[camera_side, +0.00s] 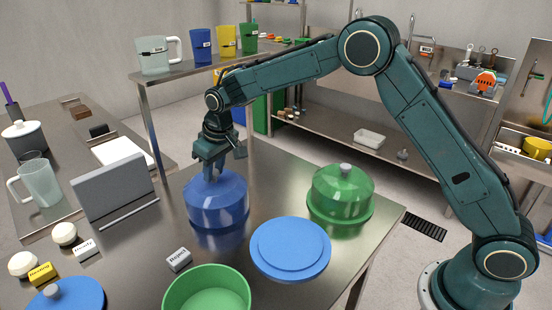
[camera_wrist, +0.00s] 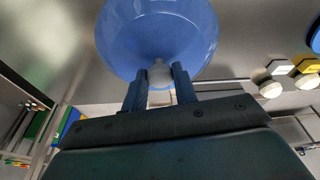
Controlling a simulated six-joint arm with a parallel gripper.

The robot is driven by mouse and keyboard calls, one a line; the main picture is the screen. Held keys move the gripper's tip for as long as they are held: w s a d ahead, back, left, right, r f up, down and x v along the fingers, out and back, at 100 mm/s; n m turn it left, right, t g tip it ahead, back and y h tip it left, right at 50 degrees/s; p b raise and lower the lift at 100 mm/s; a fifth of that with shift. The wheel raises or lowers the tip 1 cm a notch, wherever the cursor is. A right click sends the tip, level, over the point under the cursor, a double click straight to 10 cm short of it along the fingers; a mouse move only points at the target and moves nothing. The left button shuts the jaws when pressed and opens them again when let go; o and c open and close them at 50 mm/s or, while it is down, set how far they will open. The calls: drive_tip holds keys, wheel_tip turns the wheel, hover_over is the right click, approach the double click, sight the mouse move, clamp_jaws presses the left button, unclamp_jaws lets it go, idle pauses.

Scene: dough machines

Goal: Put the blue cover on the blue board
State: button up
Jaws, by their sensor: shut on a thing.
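The blue cover (camera_side: 217,204) is a clear blue dome on the steel table, left of the blue board; whether it touches the table I cannot tell. My gripper (camera_side: 213,174) points down at its top. In the wrist view, my gripper (camera_wrist: 158,84) has its two fingers shut on the pale knob (camera_wrist: 160,73) of the blue cover (camera_wrist: 158,30). The blue board (camera_side: 290,248) is a flat round disc near the table's front right, with nothing on it. The cover's knob is hidden by the fingers in the side view.
A green cover (camera_side: 342,191) on a green board stands behind the blue board. A green bowl (camera_side: 207,290) is at the front. A "Reject" block (camera_side: 179,259), a grey panel (camera_side: 112,186), dough balls (camera_side: 64,234) and a blue lid (camera_side: 67,295) are to the left.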

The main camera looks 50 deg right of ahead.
drive_tip(key=shift+r, duration=2.85)
drive_tip(key=shift+s, duration=0.1)
drive_tip(key=shift+s+d+r, duration=0.1)
drive_tip(key=shift+s+r, duration=0.05)
drive_tip(key=s+d+n, duration=0.1)
drive_tip(key=s+n, duration=0.2)
drive_tip(key=s, duration=0.8)
drive_tip(key=s+d+r+n+y, duration=0.1)
drive_tip(key=s+d+n, duration=0.1)
drive_tip(key=s, duration=0.9)
drive_tip(key=shift+s+d+r+n+g, duration=0.25)
drive_tip(key=shift+r+n+g, duration=0.05)
drive_tip(key=shift+n, duration=0.2)
drive_tip(key=shift+f, duration=0.2)
